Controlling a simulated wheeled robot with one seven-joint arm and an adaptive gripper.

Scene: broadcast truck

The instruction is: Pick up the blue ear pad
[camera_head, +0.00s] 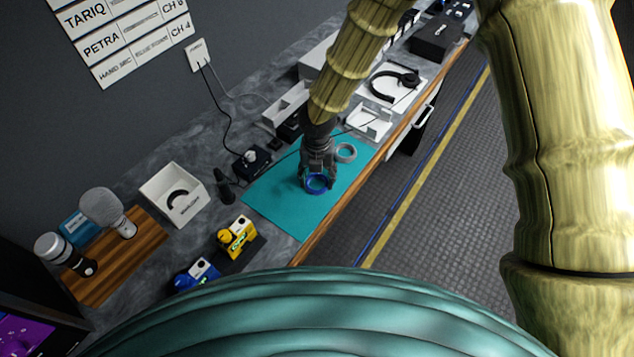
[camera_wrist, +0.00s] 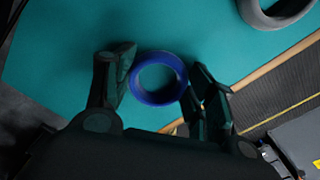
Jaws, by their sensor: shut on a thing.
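The blue ear pad (camera_head: 316,184) is a small ring over the teal mat (camera_head: 274,201) on the counter, near the mat's front edge. In the wrist view the blue ear pad (camera_wrist: 157,97) sits between my two fingers. My gripper (camera_head: 318,176) points down and is shut on the pad from both sides. In the wrist view my gripper (camera_wrist: 158,88) has a finger at the pad's left and one at its right. I cannot tell whether the pad touches the mat. Part of its rim is hidden by the fingers in the head view.
A grey ring (camera_head: 346,152) lies on the mat just behind my gripper. A headset (camera_head: 393,84) and white trays stand farther back. A white box (camera_head: 173,194), a dark bottle-like item (camera_head: 224,186) and yellow device (camera_head: 237,237) are to the left. A cable runs near the mat.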

